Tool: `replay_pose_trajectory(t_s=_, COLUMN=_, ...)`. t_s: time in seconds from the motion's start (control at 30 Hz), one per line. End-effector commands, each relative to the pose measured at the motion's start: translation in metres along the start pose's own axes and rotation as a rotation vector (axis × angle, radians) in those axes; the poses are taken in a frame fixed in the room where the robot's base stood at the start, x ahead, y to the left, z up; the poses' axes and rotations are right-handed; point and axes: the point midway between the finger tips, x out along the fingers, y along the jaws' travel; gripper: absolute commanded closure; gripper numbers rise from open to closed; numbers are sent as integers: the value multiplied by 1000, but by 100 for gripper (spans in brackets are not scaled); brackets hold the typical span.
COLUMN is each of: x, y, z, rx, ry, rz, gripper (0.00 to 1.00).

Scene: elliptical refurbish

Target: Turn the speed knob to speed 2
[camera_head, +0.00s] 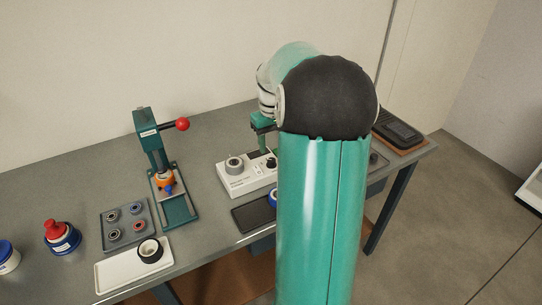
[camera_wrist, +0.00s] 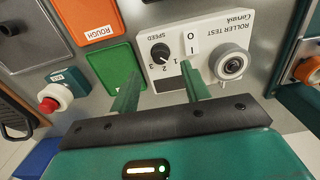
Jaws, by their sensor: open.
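The white roller tester (camera_wrist: 208,28) fills the upper middle of the wrist view, its lettering upside down. Its black speed knob (camera_wrist: 160,52) has marks 1, 2 and 3 along its lower side; its exact pointer setting is too small to read surely. My gripper (camera_wrist: 162,68) is open, its two green fingers apart, one on each side of the knob in the picture. I cannot tell whether they touch it. In the head view the tester (camera_head: 238,183) stands on the bench, and my arm partly hides its right side.
A white I/O switch (camera_wrist: 191,43) and a grey roller (camera_wrist: 230,65) sit beside the knob. A green tray (camera_wrist: 115,68), an orange tray (camera_wrist: 88,18) and a red-button box (camera_wrist: 54,98) lie left. A teal press (camera_head: 150,140) stands left in the head view.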

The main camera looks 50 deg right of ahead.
Motion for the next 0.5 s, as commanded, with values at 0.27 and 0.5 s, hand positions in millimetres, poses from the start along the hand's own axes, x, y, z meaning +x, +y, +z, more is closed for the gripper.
replay_pose_trajectory(t_s=0.27, x=48, y=0, z=-2, rx=-3, ry=-2, rz=-1, gripper=54)
replay_pose_trajectory(t_s=0.5, x=59, y=0, z=-3, rx=-4, ry=1, rz=1, gripper=54)
